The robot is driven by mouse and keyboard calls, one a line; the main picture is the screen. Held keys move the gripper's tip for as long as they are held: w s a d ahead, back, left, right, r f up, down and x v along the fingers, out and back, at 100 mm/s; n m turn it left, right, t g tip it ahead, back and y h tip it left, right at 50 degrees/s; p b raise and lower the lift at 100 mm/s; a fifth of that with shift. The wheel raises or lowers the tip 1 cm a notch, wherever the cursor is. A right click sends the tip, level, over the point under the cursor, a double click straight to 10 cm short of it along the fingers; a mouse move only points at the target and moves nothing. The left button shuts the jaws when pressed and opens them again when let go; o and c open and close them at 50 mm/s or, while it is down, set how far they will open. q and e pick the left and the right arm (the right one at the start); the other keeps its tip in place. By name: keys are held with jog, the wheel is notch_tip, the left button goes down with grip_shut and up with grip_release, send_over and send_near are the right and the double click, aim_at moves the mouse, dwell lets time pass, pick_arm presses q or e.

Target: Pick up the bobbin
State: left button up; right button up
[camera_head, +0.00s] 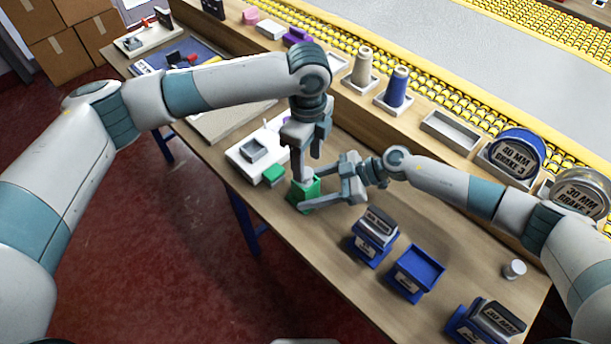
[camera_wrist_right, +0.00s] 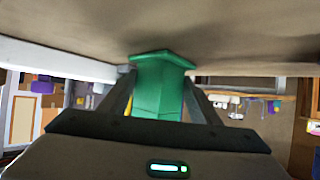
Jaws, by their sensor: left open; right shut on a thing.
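No object is clearly recognizable as a bobbin; anything inside the green container (camera_head: 306,196) is hidden or too small to tell. My right gripper (camera_head: 322,184) is shut on this container, with one finger on each side. The container also shows between the fingers in the right wrist view (camera_wrist_right: 160,85). My left gripper (camera_head: 303,172) points down from above, its fingertips at the container's open top. It is open, though the small gap between its fingers is hard to see. A small white cylinder (camera_head: 514,269) stands alone at the right of the table.
A white tray (camera_head: 240,157) and a small green block (camera_head: 274,175) are left of the container. Blue bins (camera_head: 417,273) stand at the front right. A beige cone (camera_head: 363,66) and a blue thread cone (camera_head: 397,87) stand on the back ledge. Bare table lies between.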

aim_at(307, 173)
pick_arm(q)
jog(key=shift+w+f, duration=0.2)
jog(key=shift+f, duration=1.1)
jog(key=shift+w+f, duration=0.15)
jog(key=shift+f, duration=1.15)
jog(key=shift+c, duration=0.4)
jog(key=c, duration=1.1)
jog(key=shift+o, duration=0.2)
jog(key=shift+r, duration=0.1)
notch_tip(307, 173, up, 10)
